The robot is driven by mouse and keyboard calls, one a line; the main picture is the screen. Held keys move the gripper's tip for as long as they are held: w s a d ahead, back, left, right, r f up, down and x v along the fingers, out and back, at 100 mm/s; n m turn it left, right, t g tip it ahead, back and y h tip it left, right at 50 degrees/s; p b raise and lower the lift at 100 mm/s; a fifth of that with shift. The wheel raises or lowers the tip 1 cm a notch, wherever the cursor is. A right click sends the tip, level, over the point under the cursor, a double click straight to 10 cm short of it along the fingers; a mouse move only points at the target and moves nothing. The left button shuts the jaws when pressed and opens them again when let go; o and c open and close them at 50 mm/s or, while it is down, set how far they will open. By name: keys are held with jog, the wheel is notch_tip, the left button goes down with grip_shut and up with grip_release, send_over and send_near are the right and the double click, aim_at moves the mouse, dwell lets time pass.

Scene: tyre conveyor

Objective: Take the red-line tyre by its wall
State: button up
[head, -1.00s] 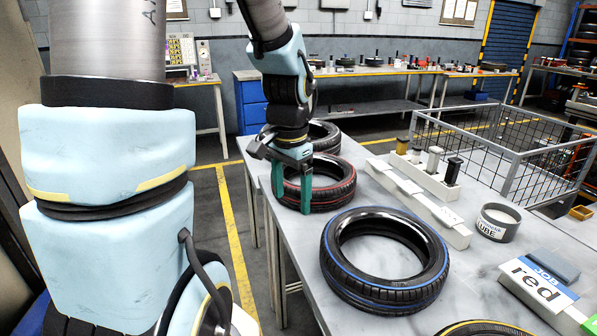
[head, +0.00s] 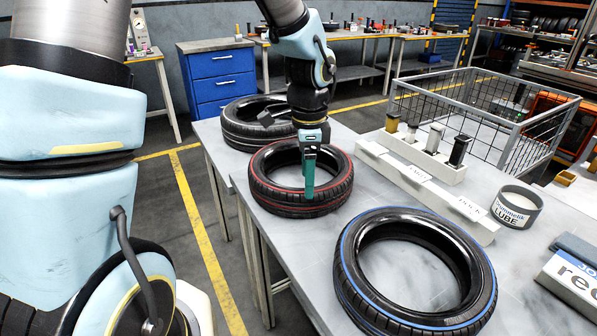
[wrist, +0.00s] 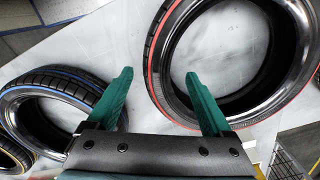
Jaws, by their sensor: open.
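The red-line tyre (head: 262,196) lies flat on the table, a black ring with a red line around its upper side. In the wrist view, the red-line tyre (wrist: 157,48) fills the right. My gripper (head: 309,190) points down over its near wall and is open and empty. In the wrist view, my gripper (wrist: 158,76) has one finger to the left, outside the tyre, and the other over its wall and opening. The wall shows between the fingertips. In the head view one finger hides the other. I cannot tell how low the tips are or whether they touch.
A blue-line tyre (head: 345,276) lies close in front, and the left finger overlaps it in the wrist view. Another black tyre (head: 236,133) lies behind. A labelled rail (head: 425,188), a block with upright pegs (head: 425,155) and a lube tin (head: 516,206) stand right.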

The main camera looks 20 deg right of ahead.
aim_at(305, 200)
jog(key=shift+s+a+f+p, duration=0.15)
jog(key=shift+f+p, duration=0.15)
jog(key=shift+f, duration=0.8)
jog(key=shift+w+a+f+p, duration=0.1)
jog(key=shift+f+p, duration=0.15)
jog(key=shift+f, duration=0.85)
jog(key=shift+s+a+f+p, duration=0.15)
jog(key=shift+f+p, duration=0.15)
jog(key=shift+f, duration=0.8)
grip_shut()
jog(key=shift+r, duration=0.1)
